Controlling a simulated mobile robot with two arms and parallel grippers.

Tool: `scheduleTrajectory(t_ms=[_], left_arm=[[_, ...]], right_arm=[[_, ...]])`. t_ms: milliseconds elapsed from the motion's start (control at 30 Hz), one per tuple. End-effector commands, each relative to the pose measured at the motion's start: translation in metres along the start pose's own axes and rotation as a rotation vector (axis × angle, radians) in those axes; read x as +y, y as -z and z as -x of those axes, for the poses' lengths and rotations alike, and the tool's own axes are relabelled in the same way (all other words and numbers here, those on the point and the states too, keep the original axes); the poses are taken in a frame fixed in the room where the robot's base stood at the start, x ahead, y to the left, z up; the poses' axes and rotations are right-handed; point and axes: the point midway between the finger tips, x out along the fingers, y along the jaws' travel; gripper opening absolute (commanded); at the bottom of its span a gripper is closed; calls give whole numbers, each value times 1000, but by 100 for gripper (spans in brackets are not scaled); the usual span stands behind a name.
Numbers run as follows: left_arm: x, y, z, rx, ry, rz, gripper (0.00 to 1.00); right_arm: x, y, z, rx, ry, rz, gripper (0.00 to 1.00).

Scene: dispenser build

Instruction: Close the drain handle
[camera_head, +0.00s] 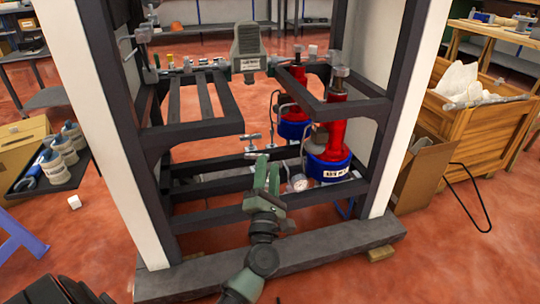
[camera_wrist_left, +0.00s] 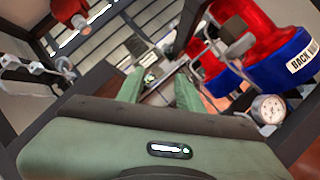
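Small metal T-shaped handles on thin pipes show low inside the dark frame, one at the upper handle (camera_head: 250,137) and one at the lower handle (camera_head: 258,152). I cannot tell which is the drain handle. My left gripper (camera_head: 267,172) reaches into the frame from the front, its green fingers just in front of the lower handle. In the left wrist view its fingers (camera_wrist_left: 158,90) stand apart with a gap between them. Small metal fittings (camera_wrist_left: 150,76) show beyond the fingertips, and contact is unclear.
Red cylinders with blue bases (camera_head: 328,165) stand right of the gripper, with a round gauge (camera_head: 299,182) close by. Dark frame bars (camera_head: 215,215) surround the work space. A wooden crate (camera_head: 480,120) and cardboard box (camera_head: 420,175) stand at the right.

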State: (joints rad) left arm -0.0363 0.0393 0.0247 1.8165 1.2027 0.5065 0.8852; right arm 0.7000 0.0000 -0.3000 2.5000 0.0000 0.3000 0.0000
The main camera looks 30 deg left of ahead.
Motion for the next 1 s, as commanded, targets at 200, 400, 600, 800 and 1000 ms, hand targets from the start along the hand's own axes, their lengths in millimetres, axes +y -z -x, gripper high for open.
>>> scheduleTrajectory(t_ms=[200,400,600,800,1000], left_arm=[[32,-29,9,-56,-75,-168,36],[52,-48,16,-89,-131,-276,36],[60,-55,20,-101,-157,-322,36],[61,-56,20,-103,-159,-326,36],[51,-54,20,-107,-135,-290,36]], right_arm=[[2,-3,-9,0,0,0,36],[3,-5,-13,0,0,0,36],[3,-5,-14,0,0,0,36],[3,-5,-14,0,0,0,36],[3,-8,-8,-12,-4,-1,36]])
